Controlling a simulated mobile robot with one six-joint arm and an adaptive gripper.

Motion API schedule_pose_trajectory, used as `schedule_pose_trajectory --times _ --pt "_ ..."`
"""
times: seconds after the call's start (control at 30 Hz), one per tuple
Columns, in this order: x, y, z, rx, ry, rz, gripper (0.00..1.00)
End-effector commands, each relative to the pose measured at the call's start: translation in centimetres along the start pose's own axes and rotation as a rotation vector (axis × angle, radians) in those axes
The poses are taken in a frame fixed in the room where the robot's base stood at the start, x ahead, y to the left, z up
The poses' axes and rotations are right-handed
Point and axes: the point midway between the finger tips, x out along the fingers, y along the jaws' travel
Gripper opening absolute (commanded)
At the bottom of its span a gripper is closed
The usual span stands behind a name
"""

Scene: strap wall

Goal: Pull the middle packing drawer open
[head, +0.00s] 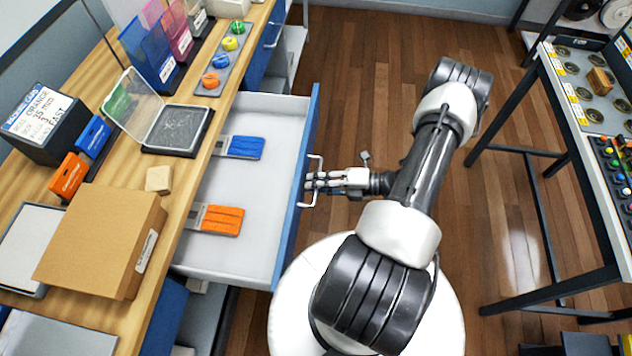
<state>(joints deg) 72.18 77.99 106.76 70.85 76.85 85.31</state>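A packing drawer (262,262) with a white inside and a blue front stands pulled out from under the wooden bench. Its silver bar handle (316,161) sits on the blue front. My gripper (312,182) is at this handle, with its fingers reaching to the bar from the right. Whether the fingers are closed around the bar is too small to tell. Inside the drawer lie a blue strap bundle (246,147) and an orange strap bundle (222,220), each by a grey piece.
The bench (133,207) carries a cardboard box (103,240), an open ink pad (178,130), a small wooden block (158,179) and several coloured spools. Another blue drawer front (272,38) is farther back. A dark-framed table (590,170) stands at right.

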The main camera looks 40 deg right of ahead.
Motion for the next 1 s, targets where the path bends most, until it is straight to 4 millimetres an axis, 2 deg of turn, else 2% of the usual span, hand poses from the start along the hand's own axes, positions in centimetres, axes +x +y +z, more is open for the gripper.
schedule_pose_trajectory --times 0.27,0.63,0.77,1.0 --pt "0.0 0.0 0.0 -0.001 -0.001 -0.001 0.28" --pt "-0.4 -0.1 0.0 -0.001 -0.001 -0.002 0.29" --pt "-2.0 -0.1 0.1 -0.001 -0.004 -0.003 0.29" --pt "-7.2 -0.1 0.1 -0.002 -0.006 -0.003 0.29"
